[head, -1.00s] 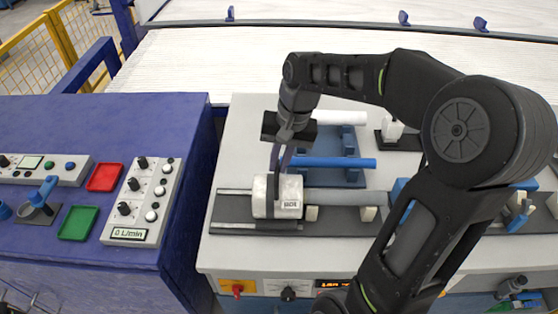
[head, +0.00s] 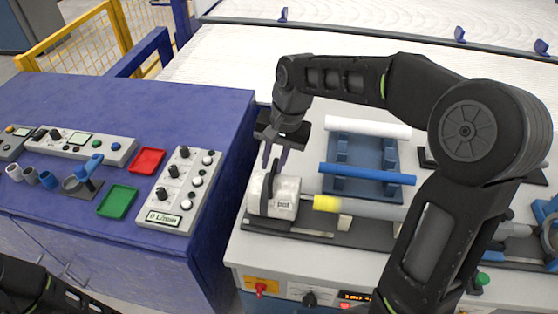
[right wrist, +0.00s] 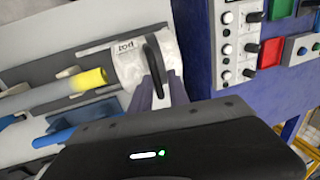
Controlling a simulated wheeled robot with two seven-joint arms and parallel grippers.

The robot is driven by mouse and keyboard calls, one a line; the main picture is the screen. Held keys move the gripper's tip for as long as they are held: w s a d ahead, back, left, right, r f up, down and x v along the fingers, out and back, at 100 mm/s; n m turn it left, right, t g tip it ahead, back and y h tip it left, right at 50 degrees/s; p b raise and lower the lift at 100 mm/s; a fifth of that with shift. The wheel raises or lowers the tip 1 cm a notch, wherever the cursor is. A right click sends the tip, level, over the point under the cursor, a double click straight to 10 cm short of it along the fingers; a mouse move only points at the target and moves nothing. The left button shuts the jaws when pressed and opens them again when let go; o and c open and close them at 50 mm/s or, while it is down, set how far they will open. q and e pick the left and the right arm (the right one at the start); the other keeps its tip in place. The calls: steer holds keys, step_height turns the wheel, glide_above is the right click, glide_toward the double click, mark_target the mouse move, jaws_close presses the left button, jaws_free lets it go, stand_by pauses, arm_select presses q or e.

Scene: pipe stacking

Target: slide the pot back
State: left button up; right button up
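The white pot (head: 286,196), a short cylinder with a label and a black handle (head: 269,184), sits on the dark rail (head: 290,226) at the left end of the white bench. The grey pipe's glowing yellow end (head: 326,203) shows to its right, with a small gap between them. My right gripper (head: 274,168) is over the pot, fingers apart. In the right wrist view its fingers (right wrist: 159,98) stand on either side of the handle (right wrist: 156,60), with space between. My left gripper is out of view; only part of my left arm shows at bottom left.
A blue pipe (head: 367,174) and a white pipe (head: 368,127) lie on a blue rack (head: 342,152) behind the rail. A blue console (head: 222,120) with a knob box (head: 179,190) and red and green trays stands left of the bench.

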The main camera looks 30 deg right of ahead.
mark_target(280, 181)
steer(key=shift+o, duration=1.4)
steer(key=shift+w+a, duration=0.1)
steer(key=shift+a, duration=0.05)
steer(key=shift+s+d+r+b, duration=0.15)
steer(key=shift+s+d+r, duration=0.1)
steer(key=shift+r, duration=1)
steer(key=shift+s+d+r+b, duration=0.1)
steer(key=shift+d+r, duration=0.1)
steer(key=shift+r, duration=1.1)
steer(key=shift+s+d+r+b, duration=0.15)
steer(key=shift+s+d+r, duration=0.1)
steer(key=shift+r, duration=1)
